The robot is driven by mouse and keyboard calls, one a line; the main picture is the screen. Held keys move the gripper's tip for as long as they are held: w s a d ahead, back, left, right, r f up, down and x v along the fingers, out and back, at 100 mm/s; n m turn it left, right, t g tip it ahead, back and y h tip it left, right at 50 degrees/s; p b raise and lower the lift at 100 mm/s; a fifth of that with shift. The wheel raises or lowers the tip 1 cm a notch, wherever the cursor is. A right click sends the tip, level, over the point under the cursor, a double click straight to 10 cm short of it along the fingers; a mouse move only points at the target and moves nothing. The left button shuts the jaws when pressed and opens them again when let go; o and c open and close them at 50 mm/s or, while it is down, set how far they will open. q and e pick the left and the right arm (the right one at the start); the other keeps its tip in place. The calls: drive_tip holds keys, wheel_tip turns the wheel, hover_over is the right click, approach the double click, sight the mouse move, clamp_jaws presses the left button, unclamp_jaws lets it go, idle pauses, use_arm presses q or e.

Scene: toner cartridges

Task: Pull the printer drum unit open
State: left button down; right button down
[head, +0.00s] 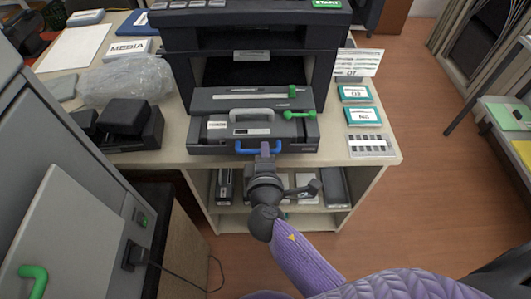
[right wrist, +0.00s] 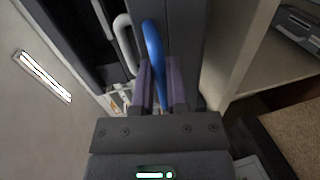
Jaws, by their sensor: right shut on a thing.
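The printer (head: 187,62) is a dark box standing on the table. Its drum unit (head: 300,132) is a dark drawer low at the front, with a grey handle on top, a green lever at the right and a blue handle (head: 242,150) along its front edge. My right gripper (head: 264,149) is shut on the blue handle, with its arm reaching in from the lower right. In the right wrist view the blue handle (right wrist: 153,45) runs between the two purple fingers (right wrist: 159,85). My left gripper is not in view.
Teal-labelled boxes (head: 363,115) lie at the table's right edge. A plastic bag (head: 125,80) and a dark device (head: 122,120) lie left of the printer. A shelf under the table holds cartridges (head: 225,187). A grey cabinet (head: 70,215) stands at the left. Wooden floor is free at the right.

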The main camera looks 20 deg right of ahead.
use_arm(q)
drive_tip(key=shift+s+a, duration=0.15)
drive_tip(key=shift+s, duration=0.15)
use_arm(e)
drive_tip(key=shift+s+a, duration=0.15)
drive_tip(key=shift+s, duration=0.3)
drive_tip(key=c, duration=0.7)
unclamp_jaws()
drive_tip(key=shift+o, duration=0.2)
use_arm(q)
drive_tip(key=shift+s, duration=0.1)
